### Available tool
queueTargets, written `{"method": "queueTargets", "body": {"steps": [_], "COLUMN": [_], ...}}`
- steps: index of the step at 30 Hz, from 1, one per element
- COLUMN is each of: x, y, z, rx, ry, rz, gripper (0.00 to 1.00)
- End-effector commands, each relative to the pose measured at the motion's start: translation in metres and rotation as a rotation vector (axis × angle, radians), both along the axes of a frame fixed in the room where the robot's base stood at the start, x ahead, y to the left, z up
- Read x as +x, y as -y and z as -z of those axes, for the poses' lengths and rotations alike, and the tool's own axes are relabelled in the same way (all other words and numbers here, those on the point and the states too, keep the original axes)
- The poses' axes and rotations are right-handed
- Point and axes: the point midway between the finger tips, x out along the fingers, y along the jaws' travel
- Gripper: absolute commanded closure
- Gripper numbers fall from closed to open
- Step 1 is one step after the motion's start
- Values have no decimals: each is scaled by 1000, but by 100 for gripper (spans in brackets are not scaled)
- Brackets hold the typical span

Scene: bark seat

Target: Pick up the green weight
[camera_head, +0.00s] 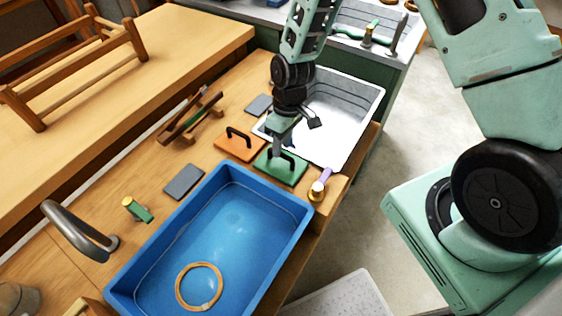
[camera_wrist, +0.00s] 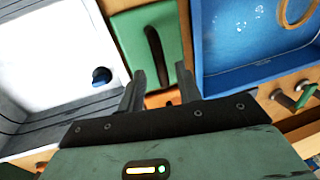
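The green weight (camera_head: 275,170) is a flat green plate with a black bar handle. It lies on the wooden worktop between the blue basin and the white sink. It also shows at the top middle of the wrist view (camera_wrist: 129,38), with its handle running lengthwise. My gripper (camera_head: 278,152) hangs just over it, pointing down, and hides part of it in the head view. In the wrist view my gripper (camera_wrist: 162,82) has its two fingers apart with nothing between them. The handle lies ahead of the fingertips, roughly in line with the gap. I see no contact with it.
An orange weight (camera_head: 232,150) with a black handle lies to the left of the green one. The blue basin (camera_head: 307,212) holds a wooden ring (camera_head: 181,285). The white sink (camera_head: 345,110) is behind. A purple-handled brass item (camera_head: 319,186) stands close on the right.

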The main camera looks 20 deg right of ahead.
Motion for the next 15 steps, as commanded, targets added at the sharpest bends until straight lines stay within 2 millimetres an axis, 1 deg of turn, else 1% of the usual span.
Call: {"method": "queueTargets", "body": {"steps": [4,7,10,15], "x": [-7,-7,-7,-7], "y": [-3,-5,-6,-6], "z": [18,31,37,39], "rx": [-1,0,0,-1], "ry": [-7,-5,-2,-1], "rz": [0,0,1,1], "gripper": [66,66,66,66]}}
